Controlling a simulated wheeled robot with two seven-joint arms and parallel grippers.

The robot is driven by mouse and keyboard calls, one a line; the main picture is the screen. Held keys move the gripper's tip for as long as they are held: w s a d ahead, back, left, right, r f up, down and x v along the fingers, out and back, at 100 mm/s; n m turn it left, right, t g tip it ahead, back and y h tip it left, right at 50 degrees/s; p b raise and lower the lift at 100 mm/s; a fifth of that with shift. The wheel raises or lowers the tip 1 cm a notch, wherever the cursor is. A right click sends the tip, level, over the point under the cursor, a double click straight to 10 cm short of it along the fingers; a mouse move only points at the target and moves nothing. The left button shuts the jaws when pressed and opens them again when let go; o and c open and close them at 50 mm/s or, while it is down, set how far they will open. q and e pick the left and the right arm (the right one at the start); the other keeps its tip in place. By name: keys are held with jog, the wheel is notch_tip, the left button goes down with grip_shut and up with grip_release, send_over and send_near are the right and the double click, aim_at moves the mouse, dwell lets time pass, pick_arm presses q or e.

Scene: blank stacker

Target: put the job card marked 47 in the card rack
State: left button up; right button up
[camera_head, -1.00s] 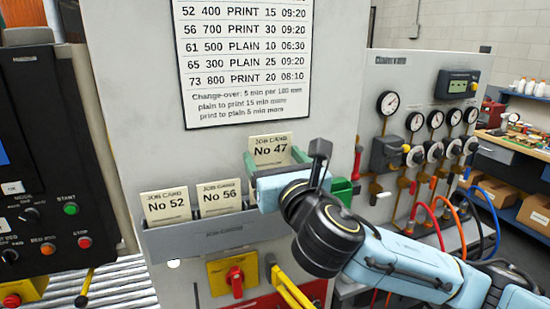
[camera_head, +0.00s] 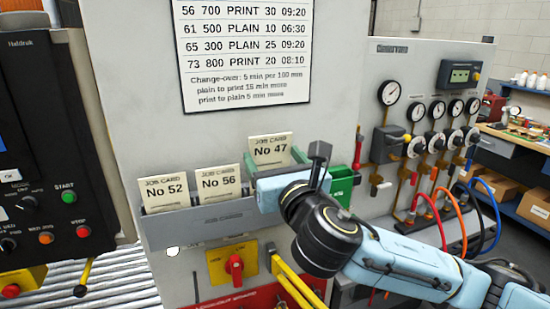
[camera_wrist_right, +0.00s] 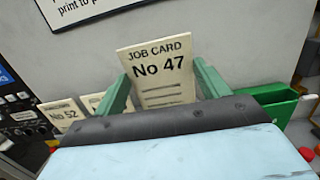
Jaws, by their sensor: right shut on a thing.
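The job card marked 47 (camera_head: 270,150) is upright between the green fingers of my right gripper (camera_head: 276,163), which is shut on it. It also shows in the wrist view (camera_wrist_right: 160,70), its number facing the camera and its lower edge hidden behind my gripper. The grey card rack (camera_head: 205,226) is on the pale panel and holds cards No 52 (camera_head: 165,192) and No 56 (camera_head: 219,183). Card 47 is at the rack's right end, higher than the other two. Whether its lower edge is inside the rack is hidden. My left gripper is not in view.
A green holder (camera_head: 341,184) is just right of my gripper. Below the rack are a red switch on a yellow plate (camera_head: 222,260) and a yellow handle. Gauges and hoses are at right. A printed schedule (camera_head: 245,60) is above.

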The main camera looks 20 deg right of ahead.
jog(key=shift+f, duration=0.35)
jog(key=o, duration=1)
jog(key=shift+o, duration=0.2)
jog(key=shift+s, duration=0.55)
jog(key=s+f+p, duration=0.1)
jog(key=s+p, duration=0.7)
jog(key=s, duration=0.4)
jog(key=shift+d+f+p, duration=0.25)
jog(key=shift+p, duration=0.05)
jog(key=shift+f, duration=0.1)
